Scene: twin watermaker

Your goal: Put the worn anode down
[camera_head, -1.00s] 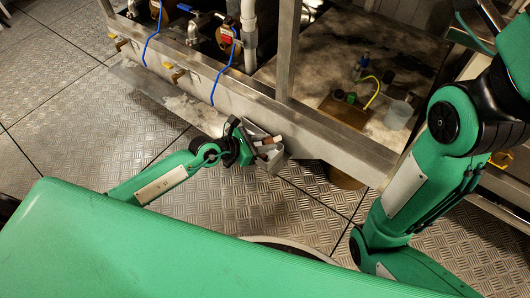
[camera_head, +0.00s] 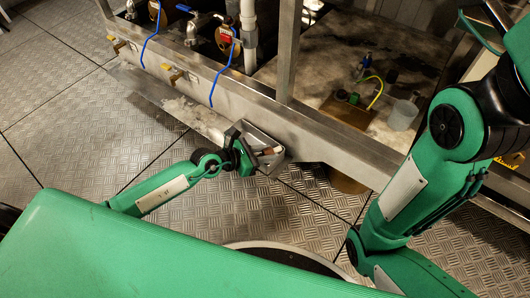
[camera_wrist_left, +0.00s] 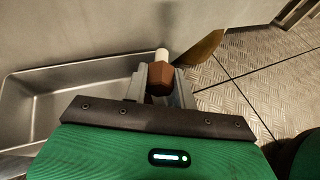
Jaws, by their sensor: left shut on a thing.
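The worn anode has a brown hexagonal head and a pale stub; in the left wrist view it (camera_wrist_left: 160,76) sits between my left gripper's fingers (camera_wrist_left: 160,88). My left gripper (camera_head: 262,154) is shut on it, near the long metal bench edge. A grey metal tray (camera_wrist_left: 50,77) lies left of the fingers in the wrist view; in the head view the tray (camera_head: 258,134) is beside the gripper and partly hidden by it. I cannot tell whether the anode touches the tray. My right arm shows at the right, but its gripper is out of view.
The metal bench edge (camera_head: 315,140) runs behind the gripper. A brown bucket (camera_head: 347,181) stands on the floor below it. A clear cup (camera_head: 402,115) and a yellow hose (camera_head: 374,92) are on the bench top. The chequer-plate floor (camera_head: 75,140) is open at the left.

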